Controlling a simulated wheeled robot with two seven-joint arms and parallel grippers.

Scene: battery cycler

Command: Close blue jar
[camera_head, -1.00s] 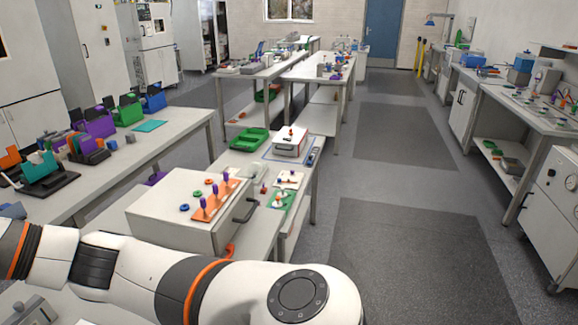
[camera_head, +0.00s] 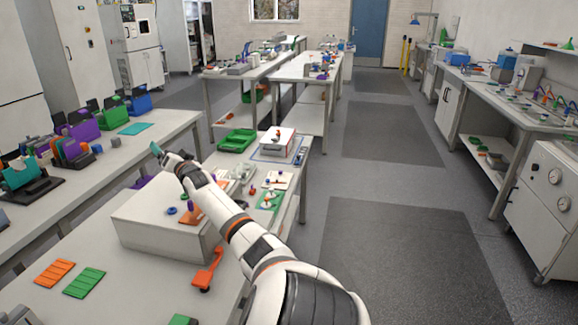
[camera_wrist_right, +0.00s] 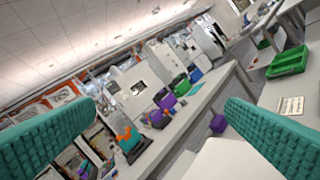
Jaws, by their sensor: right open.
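A small blue round piece (camera_head: 171,210) lies on top of the white box (camera_head: 135,211) on the near bench. It is too small to tell whether it is the jar or its lid. No blue jar can be picked out with certainty. An orange holder (camera_head: 188,217) beside the round piece is mostly hidden behind my right arm. My right gripper (camera_head: 163,153) is raised beyond the box, towards the left bench. In the right wrist view its teal pads (camera_wrist_right: 155,130) are wide apart with nothing between them. My left gripper is not in view.
An orange rack (camera_head: 55,272) and a green rack (camera_head: 84,282) lie on the near bench, with an orange tool (camera_head: 207,272) right of them. Green trays (camera_head: 238,140) stand farther back. The left bench (camera_head: 160,126) holds several coloured bins. The aisle floor at right is clear.

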